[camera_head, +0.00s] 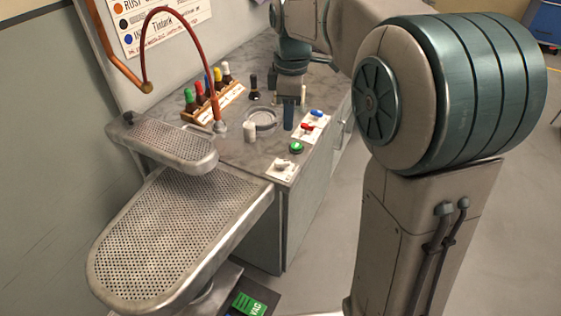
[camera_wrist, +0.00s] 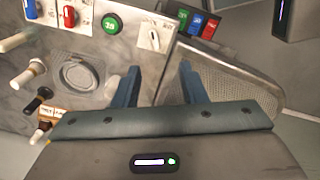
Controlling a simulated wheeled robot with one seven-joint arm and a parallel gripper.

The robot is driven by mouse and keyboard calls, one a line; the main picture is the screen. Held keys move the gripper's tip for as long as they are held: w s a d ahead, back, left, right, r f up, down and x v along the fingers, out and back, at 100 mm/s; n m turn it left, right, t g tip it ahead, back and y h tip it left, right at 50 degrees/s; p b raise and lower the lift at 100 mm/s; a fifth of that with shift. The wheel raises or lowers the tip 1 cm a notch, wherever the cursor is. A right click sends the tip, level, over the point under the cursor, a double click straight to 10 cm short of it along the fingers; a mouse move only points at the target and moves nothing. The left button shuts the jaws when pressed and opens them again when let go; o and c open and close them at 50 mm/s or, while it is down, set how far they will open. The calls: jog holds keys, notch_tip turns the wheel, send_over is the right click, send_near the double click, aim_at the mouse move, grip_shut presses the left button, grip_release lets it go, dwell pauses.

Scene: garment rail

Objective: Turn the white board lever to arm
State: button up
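The white board with its pale lever (camera_head: 283,168) sits at the front corner of the grey bench top, beside a round green button (camera_head: 296,148). In the wrist view the white board lever (camera_wrist: 153,38) is at the top centre, beyond my fingertips and apart from them. Any marking on its board is too small to read. My gripper (camera_wrist: 158,80) is open, with its two blue fingers spread and nothing between them. In the head view my gripper is over the bench, behind the green button, and partly hidden by my wrist.
A red lever (camera_head: 307,127) and a blue lever (camera_head: 317,113) stand on white boards behind the green button. A perforated metal tray (camera_head: 170,240) juts out in front.

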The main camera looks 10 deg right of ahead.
aim_at(282, 161)
jog(key=shift+n, duration=0.9)
jog(key=f, duration=0.5)
jog(key=w+a+f+b, duration=0.1)
jog(key=f, duration=0.4)
jog(key=w+f, duration=0.1)
jog(key=f, duration=0.4)
jog(key=shift+a+f+b, duration=0.15)
jog(key=shift+f+b, duration=0.15)
jog(key=shift+f, duration=0.05)
grip_shut()
